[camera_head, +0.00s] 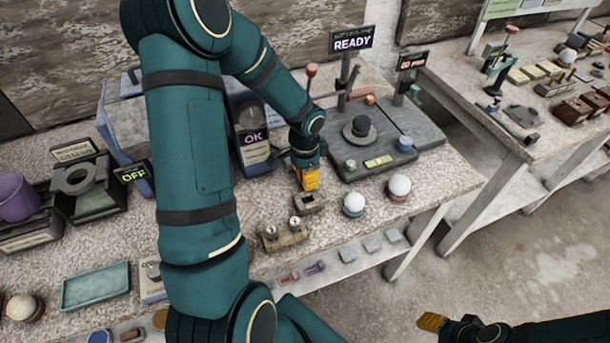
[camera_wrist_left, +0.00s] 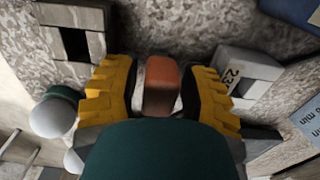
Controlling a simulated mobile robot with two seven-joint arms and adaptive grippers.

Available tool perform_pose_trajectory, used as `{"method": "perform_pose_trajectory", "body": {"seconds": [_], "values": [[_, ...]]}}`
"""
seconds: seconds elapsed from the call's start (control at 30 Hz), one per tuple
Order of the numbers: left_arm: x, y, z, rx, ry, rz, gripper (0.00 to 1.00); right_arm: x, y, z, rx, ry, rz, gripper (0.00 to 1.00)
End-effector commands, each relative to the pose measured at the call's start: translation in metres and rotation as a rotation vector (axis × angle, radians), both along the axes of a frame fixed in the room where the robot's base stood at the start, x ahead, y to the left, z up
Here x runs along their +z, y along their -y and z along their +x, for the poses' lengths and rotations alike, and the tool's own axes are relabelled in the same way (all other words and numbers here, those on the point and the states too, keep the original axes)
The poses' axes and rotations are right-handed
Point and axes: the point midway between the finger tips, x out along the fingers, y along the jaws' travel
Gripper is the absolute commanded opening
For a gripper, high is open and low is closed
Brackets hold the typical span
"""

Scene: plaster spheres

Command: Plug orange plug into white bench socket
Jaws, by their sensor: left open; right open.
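The orange plug (camera_wrist_left: 161,85) is between the fingers of my left gripper (camera_wrist_left: 158,92) in the left wrist view. The jaws are open, with a gap at the plug's left side; contact on the right is unclear. In the head view my left gripper (camera_head: 308,180) points down at the bench, hiding the plug. My right gripper (camera_head: 432,322) is open and empty, low at the right, away from the bench.
White spheres on a green base (camera_head: 354,205) and a red base (camera_head: 398,188) stand to the right. A block with two knobs (camera_head: 284,237) is in front. A block marked 23 (camera_wrist_left: 247,72) lies beside the right finger.

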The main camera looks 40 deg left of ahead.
Motion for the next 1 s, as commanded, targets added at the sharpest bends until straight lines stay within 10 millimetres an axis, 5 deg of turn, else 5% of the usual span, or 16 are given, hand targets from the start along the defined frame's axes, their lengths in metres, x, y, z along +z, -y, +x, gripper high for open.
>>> {"method": "perform_pose_trajectory", "body": {"seconds": [0.13,0.27,0.73,1.0], "values": [[0.001,0.000,0.000,0.000,0.000,0.000,0.42,0.001,0.000,0.000,0.000,0.000,0.000,0.47],[0.001,0.000,0.000,0.000,0.000,0.000,0.00,0.001,0.000,0.000,0.000,0.000,0.000,0.47],[0.004,0.000,0.000,-0.001,0.000,0.000,0.00,0.002,0.000,0.000,0.000,0.000,0.000,0.47],[0.049,0.000,0.001,0.001,0.003,0.002,0.00,0.014,0.001,0.004,-0.006,0.008,-0.002,0.47]]}}
